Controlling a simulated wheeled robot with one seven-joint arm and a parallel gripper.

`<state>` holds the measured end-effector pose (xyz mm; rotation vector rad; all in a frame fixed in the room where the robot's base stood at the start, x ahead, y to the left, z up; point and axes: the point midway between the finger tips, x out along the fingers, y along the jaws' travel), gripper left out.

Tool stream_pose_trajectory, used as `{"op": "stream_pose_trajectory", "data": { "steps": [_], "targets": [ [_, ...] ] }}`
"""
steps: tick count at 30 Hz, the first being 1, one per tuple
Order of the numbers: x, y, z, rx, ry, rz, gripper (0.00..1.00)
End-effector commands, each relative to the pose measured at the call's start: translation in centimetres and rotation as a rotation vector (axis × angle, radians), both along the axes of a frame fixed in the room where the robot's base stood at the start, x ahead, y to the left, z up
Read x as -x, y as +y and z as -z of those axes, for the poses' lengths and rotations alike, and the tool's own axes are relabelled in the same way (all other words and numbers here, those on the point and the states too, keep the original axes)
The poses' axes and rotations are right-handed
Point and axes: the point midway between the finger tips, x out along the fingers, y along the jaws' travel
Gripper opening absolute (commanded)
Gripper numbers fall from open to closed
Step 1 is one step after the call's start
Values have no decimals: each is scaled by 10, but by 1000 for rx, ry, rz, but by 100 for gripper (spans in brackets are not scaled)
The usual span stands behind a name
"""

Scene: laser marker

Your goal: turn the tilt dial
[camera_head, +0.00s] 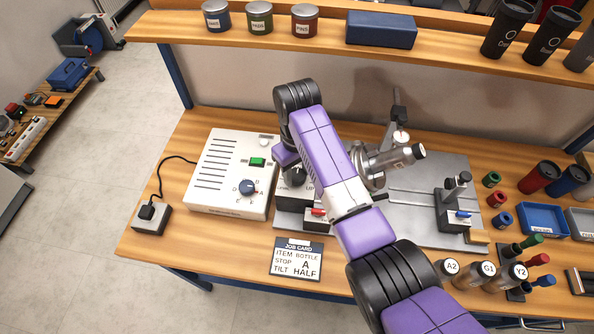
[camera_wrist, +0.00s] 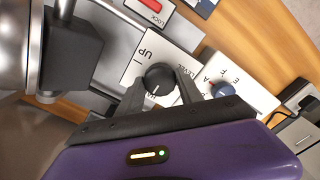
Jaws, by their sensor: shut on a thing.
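The tilt dial (camera_wrist: 160,78) is a black round knob with a white line, on a pale plate marked UP and LEVEL in the wrist view. The line lies on the side of the knob nearest my gripper. In the head view the dial (camera_head: 294,177) shows beside my arm, left of the clamp fixture. My gripper (camera_wrist: 160,92) has one finger on each side of the knob and is shut on it. My arm hides much of the gripper and plate in the head view. The job card (camera_head: 297,259) reads ITEM BOTTLE, STOP A, TILT HALF.
A white control box (camera_head: 228,190) with a blue knob (camera_head: 247,187) and a green switch stands to the left. A red LOCK lever (camera_head: 319,212) is close to the dial. A metal fixture (camera_head: 385,162) stands right of my arm. Bottles (camera_head: 488,272) stand at front right.

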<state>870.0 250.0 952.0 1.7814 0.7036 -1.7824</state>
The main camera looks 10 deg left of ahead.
Motion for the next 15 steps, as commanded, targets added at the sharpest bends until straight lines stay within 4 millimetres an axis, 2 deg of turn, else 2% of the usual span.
{"op": "stream_pose_trajectory", "data": {
  "steps": [1,3,4,15],
  "targets": [
    [0,0,-1,-1,-1,0,49],
    [0,0,-1,-1,-1,0,63],
    [0,0,-1,-1,-1,0,65],
    [-1,0,-4,-1,-3,1,65]
  ]
}}
